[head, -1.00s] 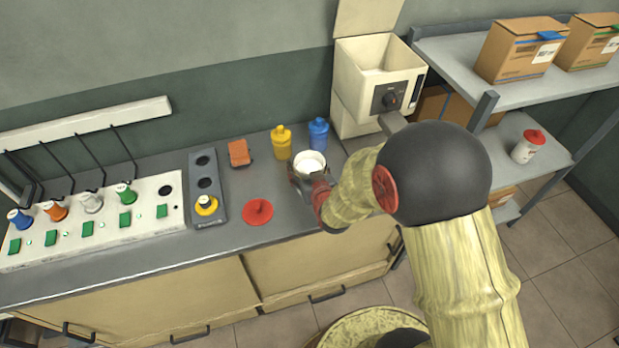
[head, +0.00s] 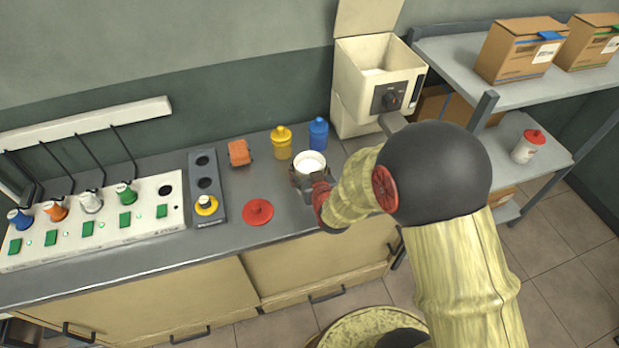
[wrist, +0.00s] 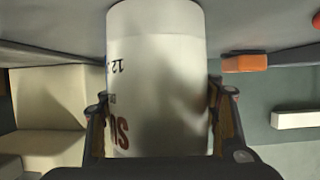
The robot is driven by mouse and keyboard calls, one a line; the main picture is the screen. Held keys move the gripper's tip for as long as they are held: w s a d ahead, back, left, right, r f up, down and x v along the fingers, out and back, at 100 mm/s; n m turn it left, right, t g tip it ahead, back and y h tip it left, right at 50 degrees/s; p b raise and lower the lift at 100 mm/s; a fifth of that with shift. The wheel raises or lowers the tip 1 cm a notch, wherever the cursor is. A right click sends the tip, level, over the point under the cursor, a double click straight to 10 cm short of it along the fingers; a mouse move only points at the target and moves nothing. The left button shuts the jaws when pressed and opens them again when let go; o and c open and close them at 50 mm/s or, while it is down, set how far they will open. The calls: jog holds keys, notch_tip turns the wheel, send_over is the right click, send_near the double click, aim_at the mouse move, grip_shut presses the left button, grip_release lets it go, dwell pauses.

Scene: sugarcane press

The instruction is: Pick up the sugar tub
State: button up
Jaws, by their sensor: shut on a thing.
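The sugar tub is a white cylinder (head: 309,161) on the counter in the head view, with its top open and white inside. It fills the middle of the wrist view (wrist: 160,90), where dark print and part of a red word show on its side. My gripper (wrist: 160,125) has one finger on each side of the tub and is shut on it. In the head view my gripper (head: 309,183) is at the tub's near side and partly hidden by my arm. I cannot tell whether the tub's base touches the counter.
A red lid (head: 258,212) lies left of the tub. Yellow (head: 281,143) and blue (head: 318,134) bottles stand just behind it, with an orange block (head: 239,152) farther left. A cream machine (head: 375,85) stands at back right. A similar red-lidded tub (head: 527,147) sits on the shelf.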

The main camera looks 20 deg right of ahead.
aim_at(306, 160)
jog(key=shift+r, duration=0.2)
jog(key=shift+r+p, duration=0.95)
jog(key=shift+r, duration=0.7)
jog(key=shift+s+d+r+p, duration=0.3)
jog(key=shift+s+r+p, duration=0.55)
jog(key=shift+s+r, duration=1.1)
jog(key=shift+s+d+r+p, duration=0.35)
jog(key=shift+s+r+p, duration=0.7)
jog(key=shift+s, duration=1.55)
jog(key=shift+s+d+r+p, duration=0.3)
jog(key=shift+s+r+p, duration=0.4)
jog(key=shift+s+r, duration=1.3)
jog(key=shift+s+f, duration=0.35)
